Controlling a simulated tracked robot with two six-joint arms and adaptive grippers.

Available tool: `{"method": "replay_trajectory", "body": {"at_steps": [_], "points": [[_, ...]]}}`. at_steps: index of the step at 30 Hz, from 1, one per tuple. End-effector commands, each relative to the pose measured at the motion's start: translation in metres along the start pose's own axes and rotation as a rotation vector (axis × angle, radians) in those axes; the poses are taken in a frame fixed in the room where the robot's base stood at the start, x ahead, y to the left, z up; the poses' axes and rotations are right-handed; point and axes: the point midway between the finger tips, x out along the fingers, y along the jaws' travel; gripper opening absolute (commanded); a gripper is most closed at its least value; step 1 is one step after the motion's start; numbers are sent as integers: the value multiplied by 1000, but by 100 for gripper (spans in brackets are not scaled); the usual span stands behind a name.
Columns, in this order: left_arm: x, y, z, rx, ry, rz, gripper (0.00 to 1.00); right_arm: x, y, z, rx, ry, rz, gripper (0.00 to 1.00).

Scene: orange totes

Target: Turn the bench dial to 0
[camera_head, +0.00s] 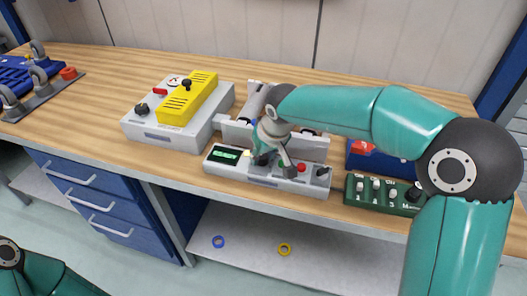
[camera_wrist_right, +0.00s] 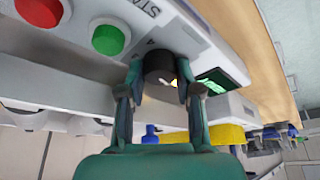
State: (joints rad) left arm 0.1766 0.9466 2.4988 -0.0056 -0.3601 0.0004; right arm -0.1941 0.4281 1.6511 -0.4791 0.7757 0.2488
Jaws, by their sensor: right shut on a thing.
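The bench dial (camera_wrist_right: 160,66) is a dark round knob on a white control panel (camera_head: 263,181). My right gripper (camera_head: 272,157) is over the panel, and in the right wrist view its two fingers (camera_wrist_right: 159,80) close on the dial from both sides. A white mark shows on the dial. The panel's small green display (camera_head: 226,155) is left of the gripper; it also shows in the right wrist view (camera_wrist_right: 214,82), but its reading is too small to tell. In the head view the gripper hides most of the dial. My left gripper is out of view.
A green switch box (camera_head: 386,193) stands further right. A grey box with a yellow unit (camera_head: 187,99) is at left. The wooden bench is clear at front left (camera_head: 95,135).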

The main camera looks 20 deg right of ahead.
Motion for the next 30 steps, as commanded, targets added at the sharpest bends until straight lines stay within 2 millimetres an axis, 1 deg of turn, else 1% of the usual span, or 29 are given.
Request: {"method": "replay_trajectory", "body": {"at_steps": [1, 12, 21, 30], "points": [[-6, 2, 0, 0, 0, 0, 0, -3, 1, -1, -33, -1, -15, 0], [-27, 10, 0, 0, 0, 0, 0, -2, 3, -2, -351, -1, -149, 0], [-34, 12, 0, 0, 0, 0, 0, 0, 4, -1, -582, -1, -244, 0], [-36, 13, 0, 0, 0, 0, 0, 0, 4, -1, -720, -1, -299, 0]]}}
